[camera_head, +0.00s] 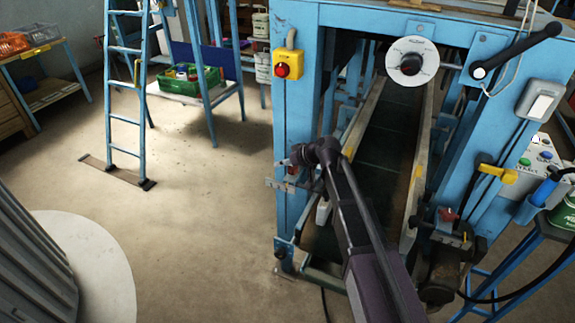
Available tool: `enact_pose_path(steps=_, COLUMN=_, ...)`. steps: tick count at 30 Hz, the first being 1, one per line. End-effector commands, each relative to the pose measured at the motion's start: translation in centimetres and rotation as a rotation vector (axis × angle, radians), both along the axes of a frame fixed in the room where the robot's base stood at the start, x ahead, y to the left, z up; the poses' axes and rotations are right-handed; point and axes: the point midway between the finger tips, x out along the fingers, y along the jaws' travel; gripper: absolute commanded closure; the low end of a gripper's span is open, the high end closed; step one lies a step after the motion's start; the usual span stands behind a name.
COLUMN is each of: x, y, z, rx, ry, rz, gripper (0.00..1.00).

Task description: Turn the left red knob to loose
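My dark arm reaches up from the bottom of the view to the machine's left front post. My gripper (300,157) is at its end, just above a small metal bracket (279,184) on that post. A bit of red (292,169) shows right under the gripper, probably the left red knob, mostly hidden by it. I cannot tell whether the gripper touches it, nor whether the fingers are open. A similar red knob (447,214) sits on a bracket at the right side of the conveyor. The knob's setting and any marking are too small to read.
The blue machine frame (295,120) carries a yellow box with a red button (282,71), a white dial (411,66) and a black crank (520,50). The conveyor (385,140) runs between pale rails below my arm. The floor to the left is clear up to a blue ladder (124,100).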

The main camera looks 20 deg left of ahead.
Motion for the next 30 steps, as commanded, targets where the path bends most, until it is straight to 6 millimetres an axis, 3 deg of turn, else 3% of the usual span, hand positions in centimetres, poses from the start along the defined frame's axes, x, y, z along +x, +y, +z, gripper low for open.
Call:
enact_pose_path(steps=17, x=-0.8, y=0.6, z=1.2, rx=-0.234, ry=0.348, rz=-0.242, gripper=0.47)
enact_pose_path(steps=30, x=-1.0, y=0.0, z=2.6, rx=-0.468, ry=0.577, rz=-0.608, gripper=0.47)
